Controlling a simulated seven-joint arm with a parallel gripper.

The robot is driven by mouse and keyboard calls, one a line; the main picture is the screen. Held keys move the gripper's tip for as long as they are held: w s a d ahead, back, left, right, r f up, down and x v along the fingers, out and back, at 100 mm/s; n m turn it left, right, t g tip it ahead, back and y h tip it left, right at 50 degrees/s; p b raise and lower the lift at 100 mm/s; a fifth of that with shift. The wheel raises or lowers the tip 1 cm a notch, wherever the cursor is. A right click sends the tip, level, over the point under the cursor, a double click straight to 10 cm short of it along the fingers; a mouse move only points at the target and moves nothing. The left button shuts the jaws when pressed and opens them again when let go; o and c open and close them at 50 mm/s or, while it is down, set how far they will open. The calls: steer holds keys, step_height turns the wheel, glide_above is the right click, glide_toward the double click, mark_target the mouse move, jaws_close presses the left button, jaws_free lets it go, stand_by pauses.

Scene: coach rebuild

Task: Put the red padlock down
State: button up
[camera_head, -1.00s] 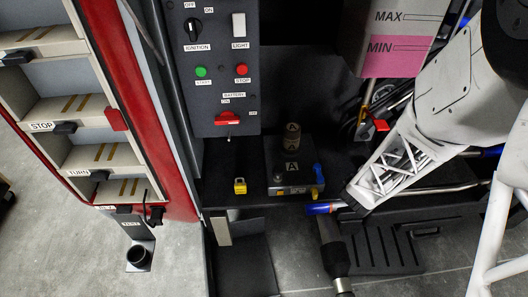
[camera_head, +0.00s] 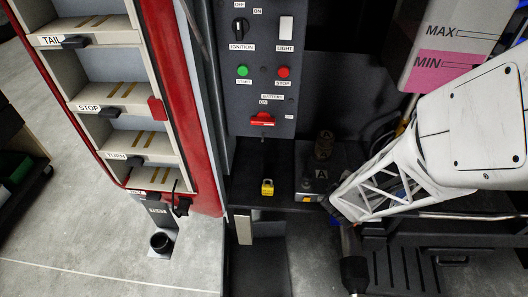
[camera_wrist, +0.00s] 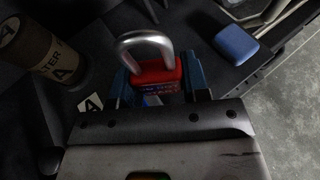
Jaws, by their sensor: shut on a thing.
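The red padlock (camera_wrist: 155,76) with a thick silver shackle is in the wrist view. My gripper (camera_wrist: 158,84) is shut on its body, between two blue-grey fingers, with the shackle pointing away from the gripper. A dark surface lies beyond it; I cannot tell whether the padlock touches it. In the head view my white lattice forearm hides the padlock and the fingers. A yellow padlock (camera_head: 267,187) stands on the black ledge (camera_head: 245,192) below the switch panel, left of my arm.
The switch panel (camera_head: 265,95) has a red battery switch (camera_head: 263,121). A labelled rack (camera_head: 110,100) is left.

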steer(key=s+a+r+n+y, duration=0.1)
steer(key=s+a, duration=0.3)
steer(key=a, duration=0.6)
steer(key=s+a+r+n+t+y, duration=0.1)
steer(key=s+a+n+y, duration=0.2)
steer(key=a, duration=0.7)
steer(key=s+a+r+n+y, duration=0.2)
steer(key=s+a, duration=0.3)
steer(key=a, duration=0.6)
steer(key=shift+t+y, duration=0.4)
steer(key=shift+y, duration=0.3)
steer(key=shift+r, duration=0.15)
steer(key=w, duration=1.4)
steer(key=x, duration=0.4)
steer(key=shift+r, duration=0.15)
